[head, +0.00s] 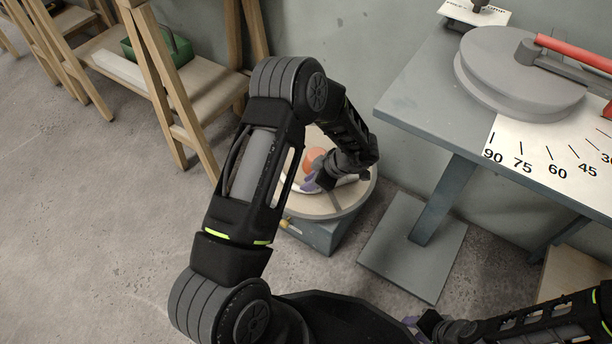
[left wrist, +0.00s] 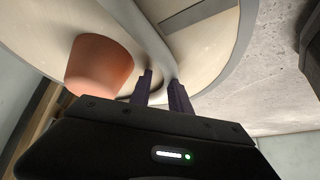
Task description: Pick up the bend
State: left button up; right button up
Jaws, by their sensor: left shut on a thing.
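The bend is a pale curved tube (left wrist: 150,38) in the left wrist view, running down between my left gripper's two dark purple fingers. My left gripper (left wrist: 161,80) is shut on it, low over a round pale tray. My arm hides the rest. My right gripper (head: 420,324) is at the lower edge of the head view, mostly hidden; its jaw opening is unclear.
The round tray (head: 341,207) has a grey rim and stands on a blue-grey base; its orange hub (left wrist: 98,66) is close to my left fingers. A grey bench (head: 420,92) with a bender and angle chart is at right. Wooden trestles (head: 165,100) stand at left. Floor between is clear.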

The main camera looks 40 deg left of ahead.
pick_arm(q)
grip_shut()
notch_tip(320, 180, up, 10)
jog(key=p, duration=0.5)
dwell(0.6)
